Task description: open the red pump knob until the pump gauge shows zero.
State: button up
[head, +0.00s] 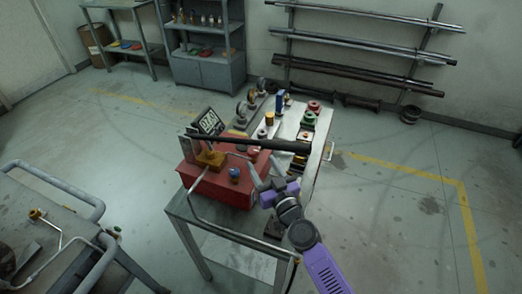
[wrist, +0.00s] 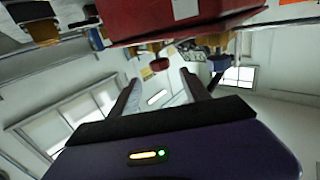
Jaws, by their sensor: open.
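The red pump (head: 212,184) is a red box on a small metal table, with a brass block (head: 210,158) and a blue knob (head: 234,173) on top. In the wrist view the red pump body (wrist: 180,17) fills the top. A small red knob (wrist: 160,64) sticks out below it, between and just beyond the fingertips of my gripper (wrist: 160,78). My gripper (head: 263,164) is open and empty beside the pump's right end. In the head view I cannot make out the red knob. A dark display (head: 209,122) stands behind the pump; its reading is too small to tell.
A long black bar (head: 265,144) crosses above the pump, close to my gripper. Behind it, a bench (head: 313,168) holds valves with coloured handwheels. A cart (head: 62,250) with grey rails stands at left. The floor at right is clear.

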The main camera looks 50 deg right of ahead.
aim_at(256, 154)
jog(key=shift+x, duration=3.85)
jog(key=shift+c, duration=0.4)
grip_shut()
